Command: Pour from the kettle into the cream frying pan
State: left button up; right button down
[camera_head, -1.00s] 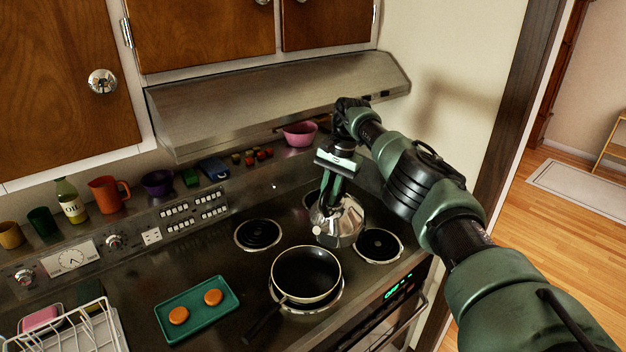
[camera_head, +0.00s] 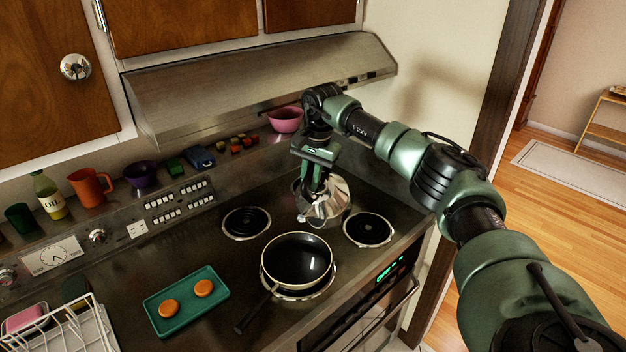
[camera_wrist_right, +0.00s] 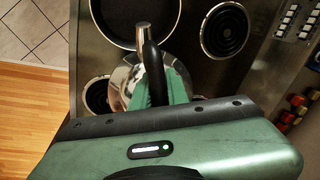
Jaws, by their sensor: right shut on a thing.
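The shiny metal kettle (camera_head: 336,197) is behind the frying pan and slightly to its right in the head view. My right gripper (camera_head: 313,195) is shut on the kettle's black handle. The wrist view also shows the kettle (camera_wrist_right: 122,75), with the green fingers (camera_wrist_right: 165,88) around the handle. The spout points toward the pan. I cannot tell how far the kettle is above the hob. The cream frying pan (camera_head: 298,262), dark inside, sits on the front burner with its handle toward the lower left. My left gripper is not in view.
Bare coil burners lie left (camera_head: 246,222) and right (camera_head: 368,229) of the kettle. A teal tray (camera_head: 187,315) with two orange discs is left of the pan. A white dish rack (camera_head: 70,335) stands at lower left. The range hood (camera_head: 250,85) hangs above the hob.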

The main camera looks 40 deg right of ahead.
aim_at(303, 183)
jog(key=shift+s+a+f+t+h+b, duration=0.1)
jog(key=shift+s+a+t+h+b, duration=0.1)
jog(key=shift+a+h+b, duration=0.3)
jog(key=shift+s+a+f+t+h+b, duration=0.15)
jog(key=shift+s+a+t+b, duration=0.1)
jog(key=shift+a+b, duration=0.45)
jog(key=shift+s+a+f+t+h+b, duration=0.1)
jog(key=shift+s+a+t+h+b, duration=0.2)
jog(key=shift+b, duration=0.5)
jog(key=shift+a+r, duration=0.1)
jog(key=shift+r, duration=0.2)
jog(key=shift+r+p, duration=0.1)
jog(key=shift+p, duration=0.25)
jog(key=shift+g, duration=0.25)
jog(key=shift+a+h, duration=0.1)
jog(key=shift+h, duration=0.15)
